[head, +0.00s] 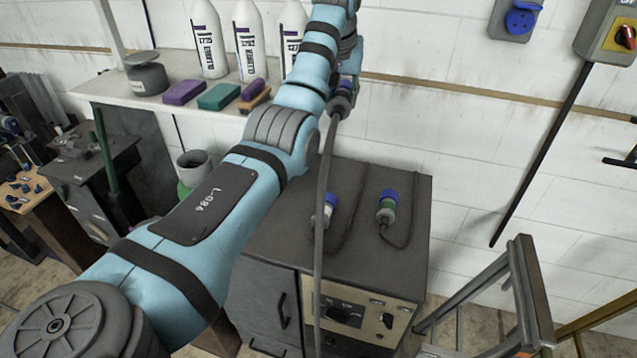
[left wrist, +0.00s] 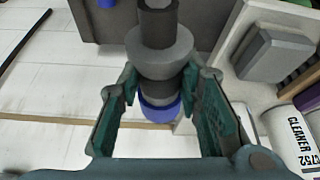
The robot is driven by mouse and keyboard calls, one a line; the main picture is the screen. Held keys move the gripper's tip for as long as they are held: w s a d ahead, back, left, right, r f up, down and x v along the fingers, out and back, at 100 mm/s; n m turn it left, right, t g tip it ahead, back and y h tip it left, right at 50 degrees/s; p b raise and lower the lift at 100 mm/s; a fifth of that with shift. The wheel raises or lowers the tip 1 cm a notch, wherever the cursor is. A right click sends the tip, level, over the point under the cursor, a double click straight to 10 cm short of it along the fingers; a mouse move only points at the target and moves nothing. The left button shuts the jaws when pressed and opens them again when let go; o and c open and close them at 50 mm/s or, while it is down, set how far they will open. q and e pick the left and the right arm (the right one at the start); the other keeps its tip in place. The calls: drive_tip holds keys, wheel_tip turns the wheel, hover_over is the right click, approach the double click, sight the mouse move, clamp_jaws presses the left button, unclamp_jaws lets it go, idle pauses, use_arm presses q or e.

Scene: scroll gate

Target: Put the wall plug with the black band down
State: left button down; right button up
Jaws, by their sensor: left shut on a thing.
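My left gripper (left wrist: 160,88) is shut on the wall plug with the black band (left wrist: 160,57), its teal fingers on either side. The plug has a grey body, a dark band between the fingers and a blue end. In the head view the gripper (head: 347,84) is up near the wall, right of the shelf. The held plug (head: 340,104) is partly hidden there, and its grey cable hangs down in front of the cabinet. Two other blue-ended plugs lie on the cabinet top: one with a white band (head: 325,212), one with a green band (head: 387,207). My right gripper is not in view.
The dark cabinet top (head: 285,245) has bare room around the two plugs and their cables. A shelf (head: 115,90) holds white bottles (head: 208,40) and coloured blocks (head: 219,97). A blue wall socket (head: 521,18) is upper right.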

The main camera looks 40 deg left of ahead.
use_arm(q)
drive_tip(key=shift+m, duration=0.6)
drive_tip(key=d+f, duration=0.2)
drive_tip(key=f, duration=0.8)
drive_tip(key=s+d+f, duration=0.1)
drive_tip(key=d+f, duration=0.1)
drive_tip(key=f, duration=0.9)
drive_tip(key=d+f, duration=0.1)
drive_tip(key=f, duration=1)
drive_tip(key=shift+s+d+f+p, duration=0.2)
drive_tip(key=shift+s+d+p, duration=0.2)
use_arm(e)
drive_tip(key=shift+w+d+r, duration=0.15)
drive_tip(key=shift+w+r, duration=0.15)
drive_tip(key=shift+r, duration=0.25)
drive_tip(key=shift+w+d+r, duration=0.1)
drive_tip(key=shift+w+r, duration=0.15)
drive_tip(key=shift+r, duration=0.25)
use_arm(q)
drive_tip(key=shift+f, duration=0.1)
drive_tip(key=shift+f, duration=0.25)
drive_tip(key=c, duration=1.6)
unclamp_jaws()
drive_tip(key=shift+f, duration=0.1)
drive_tip(key=o, duration=0.4)
drive_tip(key=shift+o, duration=0.2)
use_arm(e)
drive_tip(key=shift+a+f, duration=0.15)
